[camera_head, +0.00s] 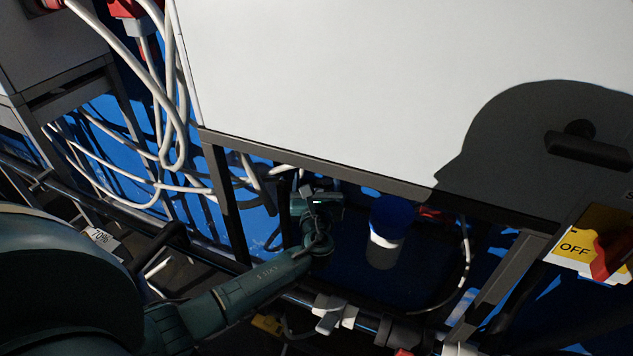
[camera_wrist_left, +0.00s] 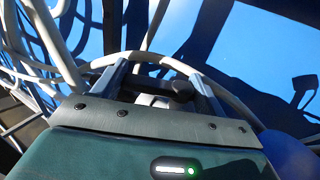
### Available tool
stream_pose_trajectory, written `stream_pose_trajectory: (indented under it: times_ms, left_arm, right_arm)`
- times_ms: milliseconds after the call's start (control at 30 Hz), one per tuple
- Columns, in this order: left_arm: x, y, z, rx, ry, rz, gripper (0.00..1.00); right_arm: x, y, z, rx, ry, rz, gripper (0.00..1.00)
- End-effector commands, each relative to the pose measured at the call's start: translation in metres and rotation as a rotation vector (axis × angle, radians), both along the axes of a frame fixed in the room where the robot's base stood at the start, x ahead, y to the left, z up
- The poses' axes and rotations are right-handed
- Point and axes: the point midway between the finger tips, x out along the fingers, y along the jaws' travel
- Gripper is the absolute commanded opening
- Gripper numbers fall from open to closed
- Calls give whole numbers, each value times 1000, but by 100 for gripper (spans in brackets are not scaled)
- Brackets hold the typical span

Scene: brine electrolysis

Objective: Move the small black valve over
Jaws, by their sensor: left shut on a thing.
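My left gripper (camera_head: 303,190) reaches under the large white cabinet from the lower left. In the left wrist view, its two dark fingers (camera_wrist_left: 160,84) are closed around a small black valve handle (camera_wrist_left: 180,89). A pale part shows just below the handle between the fingers. In the head view the valve is dark and small at the fingertips, and its shape is hard to make out. My right gripper is in neither view.
The white cabinet (camera_head: 330,80) overhangs the gripper, with a dark frame post (camera_head: 226,200) to its left. White hoses (camera_head: 165,110) run at left. A blue-and-white cylinder (camera_head: 385,245) stands right of the gripper. A yellow OFF label with a red handle (camera_head: 612,255) is far right.

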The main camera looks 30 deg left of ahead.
Motion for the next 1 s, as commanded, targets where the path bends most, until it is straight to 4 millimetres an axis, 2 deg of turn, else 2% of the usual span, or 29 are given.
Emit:
stream_pose_trajectory:
  times_ms: [267,1000]
  left_arm:
    - [-2,-2,-1,-3,2,88,49]
    - [-10,-11,-2,-1,0,580,49]
  right_arm:
    - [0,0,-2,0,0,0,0]
    - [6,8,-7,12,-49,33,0]
